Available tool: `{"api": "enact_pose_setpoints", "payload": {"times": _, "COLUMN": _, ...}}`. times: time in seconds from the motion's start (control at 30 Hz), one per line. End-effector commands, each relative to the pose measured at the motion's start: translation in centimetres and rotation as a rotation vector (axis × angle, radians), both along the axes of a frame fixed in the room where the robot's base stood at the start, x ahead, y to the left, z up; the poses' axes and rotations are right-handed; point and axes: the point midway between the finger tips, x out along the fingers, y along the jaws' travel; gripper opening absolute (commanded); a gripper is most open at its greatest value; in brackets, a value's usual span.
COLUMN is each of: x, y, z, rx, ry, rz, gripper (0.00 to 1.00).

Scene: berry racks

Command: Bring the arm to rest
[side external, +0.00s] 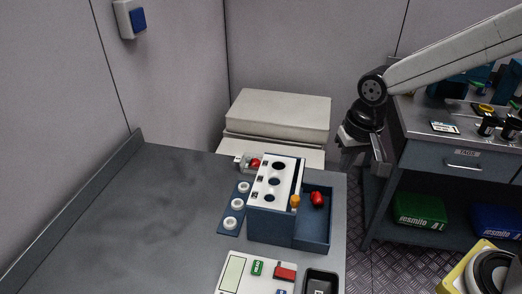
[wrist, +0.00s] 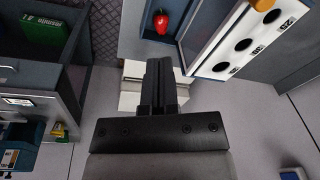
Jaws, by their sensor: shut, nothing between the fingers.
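My gripper (side external: 382,162) hangs off the right edge of the table, to the right of the berry rack (side external: 270,230), and touches nothing. In the wrist view my gripper (wrist: 158,66) shows with its fingers together and empty. The rack has a white top with a row of dark round holes. A red berry (side external: 317,198) lies in the blue tray (side external: 327,237) at the rack's right side; the berry also shows in the wrist view (wrist: 161,22). An orange piece (side external: 295,201) sits at the rack's front right corner.
A steel-topped bench (side external: 430,170) with a drawer and small items stands close to the right of my arm. Green (side external: 420,208) and blue (side external: 497,221) boxes sit on its lower shelf. White cases (side external: 278,113) are stacked behind the rack. The table's left part (side external: 150,220) is clear.

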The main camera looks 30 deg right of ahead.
Motion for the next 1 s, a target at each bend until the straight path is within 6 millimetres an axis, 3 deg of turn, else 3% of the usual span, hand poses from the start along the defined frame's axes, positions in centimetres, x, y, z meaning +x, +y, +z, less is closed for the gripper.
{"api": "enact_pose_setpoints", "payload": {"times": 0.2, "x": -2.9, "y": -4.3, "z": -3.7, "rx": -0.041, "ry": -0.055, "rz": 0.178, "gripper": 0.00}}
{"api": "enact_pose_setpoints", "payload": {"times": 0.4, "x": -4.9, "y": -6.3, "z": -5.5, "rx": -0.076, "ry": -0.090, "rz": 0.290, "gripper": 0.00}}
{"api": "enact_pose_setpoints", "payload": {"times": 1.0, "x": -5.4, "y": -6.7, "z": -5.9, "rx": -0.087, "ry": -0.100, "rz": 0.326, "gripper": 0.00}}
